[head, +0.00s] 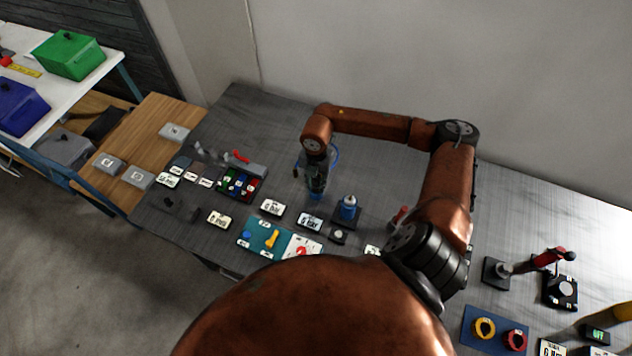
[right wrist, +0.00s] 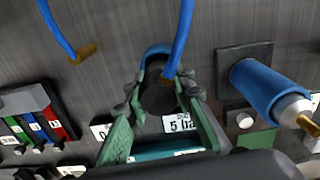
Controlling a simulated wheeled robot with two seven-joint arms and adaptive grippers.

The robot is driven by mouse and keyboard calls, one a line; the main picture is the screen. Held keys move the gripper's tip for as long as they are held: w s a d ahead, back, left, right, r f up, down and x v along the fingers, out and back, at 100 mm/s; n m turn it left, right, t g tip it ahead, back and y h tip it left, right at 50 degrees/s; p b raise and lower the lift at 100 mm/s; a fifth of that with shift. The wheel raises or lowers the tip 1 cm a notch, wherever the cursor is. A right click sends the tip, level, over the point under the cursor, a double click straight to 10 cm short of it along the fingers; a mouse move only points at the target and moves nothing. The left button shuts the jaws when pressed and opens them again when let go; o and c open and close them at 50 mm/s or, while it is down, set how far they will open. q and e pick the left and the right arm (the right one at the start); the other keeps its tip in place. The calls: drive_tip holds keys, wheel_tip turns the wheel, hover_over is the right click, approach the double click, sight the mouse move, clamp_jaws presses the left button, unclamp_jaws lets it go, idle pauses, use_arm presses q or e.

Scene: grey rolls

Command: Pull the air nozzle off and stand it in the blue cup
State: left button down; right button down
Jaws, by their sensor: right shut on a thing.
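My right gripper (head: 317,186) points down over the table, and its green fingers (right wrist: 160,105) are shut on a dark cylinder (right wrist: 158,98), which looks like the air nozzle. A blue rounded edge (right wrist: 155,48) shows at its far end, apparently the blue cup; blue also shows just below the fingertips in the head view (head: 315,197). I cannot tell whether the cylinder is inside it. To the right, a blue cylinder (head: 348,206) with a pale top and brass tip stands on a dark square base; it also shows in the right wrist view (right wrist: 270,90). My left gripper is not in view.
A block of coloured pieces (head: 238,184) and several label plates (head: 272,208) lie nearby. A teal mat (head: 262,238) is in front. A red-handled lever (head: 545,260) stands right.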

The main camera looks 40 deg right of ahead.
drive_tip(key=shift+f+b, duration=0.5)
drive_tip(key=shift+f, duration=0.4)
drive_tip(key=c, duration=1.6)
unclamp_jaws()
wheel_tip(320, 180, up, 12)
drive_tip(key=shift+r, duration=0.1)
wheel_tip(320, 180, down, 12)
drive_tip(key=shift+f, duration=0.1)
drive_tip(key=shift+r+p, duration=0.35)
drive_tip(key=shift+r, duration=0.15)
drive_tip(key=shift+f, duration=0.15)
